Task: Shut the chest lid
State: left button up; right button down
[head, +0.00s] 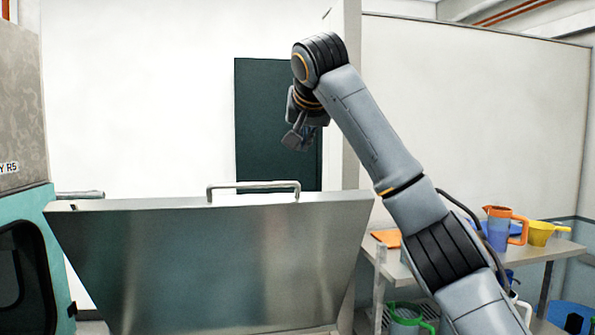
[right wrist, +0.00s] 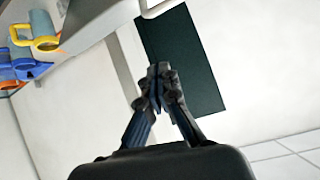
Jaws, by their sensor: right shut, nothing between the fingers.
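The chest lid (head: 215,265) is a broad metal panel standing raised and tilted in the head view, with a bar handle (head: 254,185) along its top edge. The chest body under it is mostly out of view. My right gripper (head: 298,140) is above and a little right of the handle, apart from it. In the right wrist view the fingers of my right gripper (right wrist: 158,85) are together with nothing between them. My left gripper is not in view.
A side table (head: 545,248) at the right holds an orange-and-blue jug (head: 498,228) and a yellow scoop (head: 542,233). A green-handled jug (head: 405,318) sits lower down. A teal machine (head: 35,240) stands at the left. A dark panel (head: 265,120) is on the wall behind.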

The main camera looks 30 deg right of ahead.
jog(key=p+x, duration=0.2)
jog(key=x, duration=0.1)
jog(key=p+x, duration=0.2)
jog(key=x, duration=0.1)
jog(key=p+x, duration=0.2)
jog(key=x, duration=0.1)
jog(key=shift+w+d+r, duration=0.1)
jog(key=shift+w+d, duration=0.2)
jog(key=shift+w, duration=0.05)
jog(key=shift+s+a+f, duration=0.55)
jog(key=shift+s+f, duration=0.25)
jog(key=shift+f, duration=0.1)
jog(key=shift+s+a+f, duration=0.25)
jog(key=shift+s+a, duration=0.05)
jog(key=shift+s, duration=0.25)
jog(key=shift+f, duration=0.3)
jog(key=shift+s+a, duration=0.1)
